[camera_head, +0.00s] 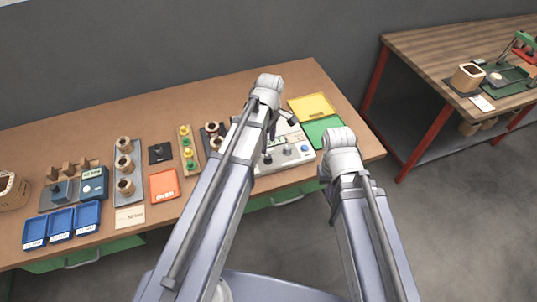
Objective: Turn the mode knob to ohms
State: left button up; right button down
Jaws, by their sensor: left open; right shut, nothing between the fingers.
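A white instrument box (290,160) with several small knobs lies near the right end of the bench, partly hidden behind my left arm. A grey knob (287,150) sits mid-panel and a blue one (304,149) lies to its right. Which is the mode knob, and where it points, is too small to tell. My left gripper (272,132) is open over the back left part of the box; contact with a knob cannot be made out. My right gripper (332,218) is shut and empty in front of the bench edge, mostly hidden by its own arm.
Yellow (312,106) and green (324,131) mats lie behind and right of the box. Copper coils on a grey board (130,190), an orange tray (163,186) and blue bins (61,224) stand further left. A second table (425,50) is at the right.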

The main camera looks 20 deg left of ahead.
aim_at(268, 156)
pick_arm(q)
notch_tip(268, 156, down, 7)
jog(key=b, duration=0.6)
jog(key=shift+s, duration=0.15)
grip_shut()
